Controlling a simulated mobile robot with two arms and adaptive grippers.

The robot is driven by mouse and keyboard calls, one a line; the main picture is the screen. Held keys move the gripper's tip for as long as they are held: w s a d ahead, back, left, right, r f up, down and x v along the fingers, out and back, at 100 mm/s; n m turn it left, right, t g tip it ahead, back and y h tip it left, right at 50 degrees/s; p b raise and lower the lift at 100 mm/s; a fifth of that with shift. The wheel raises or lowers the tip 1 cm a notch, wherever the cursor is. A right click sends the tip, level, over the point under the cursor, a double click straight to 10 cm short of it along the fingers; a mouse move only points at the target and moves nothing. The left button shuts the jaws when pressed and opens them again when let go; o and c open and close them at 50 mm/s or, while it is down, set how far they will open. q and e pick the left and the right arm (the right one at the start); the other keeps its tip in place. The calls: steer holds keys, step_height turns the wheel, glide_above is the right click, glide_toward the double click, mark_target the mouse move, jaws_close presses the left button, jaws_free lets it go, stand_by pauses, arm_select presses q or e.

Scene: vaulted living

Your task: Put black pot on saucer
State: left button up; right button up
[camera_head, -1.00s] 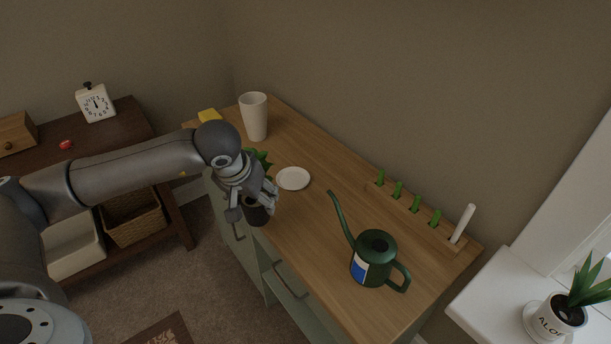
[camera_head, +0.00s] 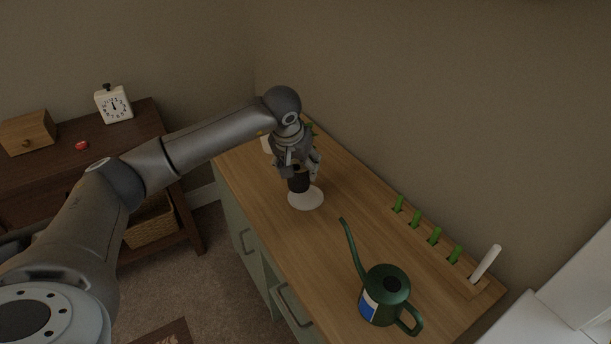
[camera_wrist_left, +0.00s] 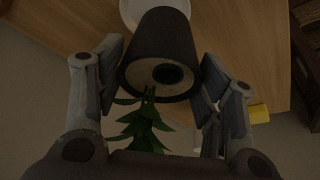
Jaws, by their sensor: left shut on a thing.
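The black pot (camera_head: 298,183) is in my left gripper (camera_head: 299,168), over the white saucer (camera_head: 308,202) on the wooden cabinet top. In the left wrist view, the black pot (camera_wrist_left: 160,45) sits between the two fingers of my left gripper (camera_wrist_left: 162,75), with a green plant (camera_wrist_left: 145,128) at its open end. The saucer's rim (camera_wrist_left: 127,14) shows beyond the pot's far end. Whether the pot touches the saucer or hangs just above it, I cannot tell. My right gripper is not in view.
A green watering can (camera_head: 385,294) stands toward the front right of the cabinet top. A rack with green pegs (camera_head: 434,236) and a white stick (camera_head: 485,263) lies along the wall. A pale cup (camera_head: 266,144) is mostly hidden behind my arm. A yellow object (camera_wrist_left: 259,113) shows in the wrist view.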

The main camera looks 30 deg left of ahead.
mark_target(305, 179)
arm_select(q)
steer(key=shift+w+d+f, duration=0.25)
steer(key=shift+w+f, duration=0.3)
steer(key=shift+f, duration=0.1)
steer(key=shift+w+d+f, duration=0.25)
steer(key=shift+w+f, duration=0.1)
steer(key=shift+f, duration=0.2)
step_height(305, 179, down, 2)
steer(key=shift+f+p, duration=0.25)
steer(key=shift+p, duration=0.4)
steer(key=shift+f, duration=0.3)
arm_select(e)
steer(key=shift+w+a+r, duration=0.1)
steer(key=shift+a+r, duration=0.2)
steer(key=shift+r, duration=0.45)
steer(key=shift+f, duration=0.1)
arm_select(q)
steer(key=shift+f+b, duration=0.2)
steer(key=shift+b, duration=0.1)
steer(key=o, duration=1.2)
